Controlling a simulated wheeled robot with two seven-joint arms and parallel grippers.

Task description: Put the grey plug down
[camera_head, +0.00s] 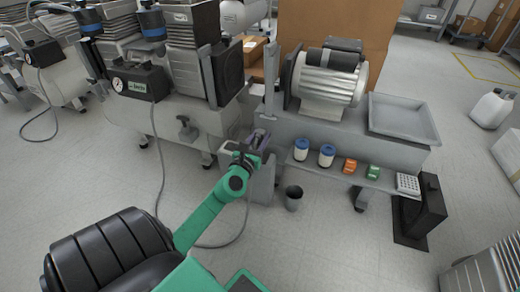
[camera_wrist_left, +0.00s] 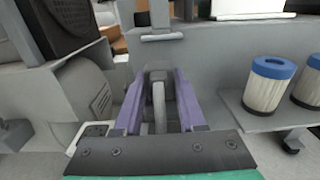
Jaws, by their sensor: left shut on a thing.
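My left gripper (camera_head: 258,141) reaches out over a narrow grey block (camera_head: 263,184) at the left end of the grey workbench. In the left wrist view its two purple fingers (camera_wrist_left: 158,88) are shut on the grey plug (camera_wrist_left: 158,75). A pale grey cable (camera_wrist_left: 159,108) runs from the plug back towards the wrist. In the head view the plug is mostly hidden by the gripper. I cannot tell whether the plug touches a surface beneath it. My right gripper is in neither view.
The bench shelf (camera_head: 384,180) holds two blue-lidded filters (camera_head: 301,149), an orange part (camera_head: 349,166), a green part (camera_head: 373,172) and a white block (camera_head: 407,184). A motor unit (camera_head: 327,80) and an empty tray (camera_head: 402,120) are above. A dark bin (camera_head: 293,198) stands below. A compressor (camera_head: 190,115) stands left.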

